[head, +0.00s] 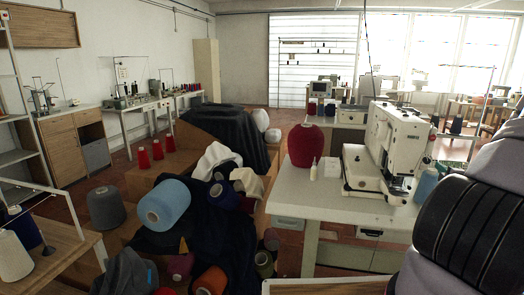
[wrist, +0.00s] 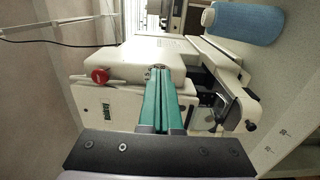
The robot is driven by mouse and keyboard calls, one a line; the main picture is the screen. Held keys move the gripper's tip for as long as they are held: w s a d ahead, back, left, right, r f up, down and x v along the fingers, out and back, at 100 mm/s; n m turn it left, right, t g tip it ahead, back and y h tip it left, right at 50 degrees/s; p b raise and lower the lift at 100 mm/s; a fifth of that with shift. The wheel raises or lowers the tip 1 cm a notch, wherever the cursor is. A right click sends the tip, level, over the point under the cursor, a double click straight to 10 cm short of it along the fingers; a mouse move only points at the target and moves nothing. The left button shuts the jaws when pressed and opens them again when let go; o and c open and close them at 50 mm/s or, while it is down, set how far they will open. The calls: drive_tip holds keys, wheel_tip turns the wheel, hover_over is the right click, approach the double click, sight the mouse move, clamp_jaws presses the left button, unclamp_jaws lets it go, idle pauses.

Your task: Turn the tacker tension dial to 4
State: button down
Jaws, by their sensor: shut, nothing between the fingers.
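The white tacker machine (head: 398,132) stands on a pale table at the right of the head view; it also fills the middle of the wrist view (wrist: 135,62). My gripper (wrist: 159,70) shows in the wrist view with its long green fingers shut and empty. The fingertips are close in front of the machine's head, over a small round dark-rimmed part (wrist: 158,67) that they mostly hide; I cannot tell whether they touch it or whether it is the tension dial. A red round knob (wrist: 100,76) is left of the fingers. No dial numbers are readable.
A blue thread cone (wrist: 243,22) stands beside the machine. The pale table (head: 300,196) also holds a dark red cone (head: 305,146) and a small white bottle (head: 313,170). Boxes with cloth and several thread cones crowd the floor left of the table.

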drive_tip(key=shift+v, duration=1.55)
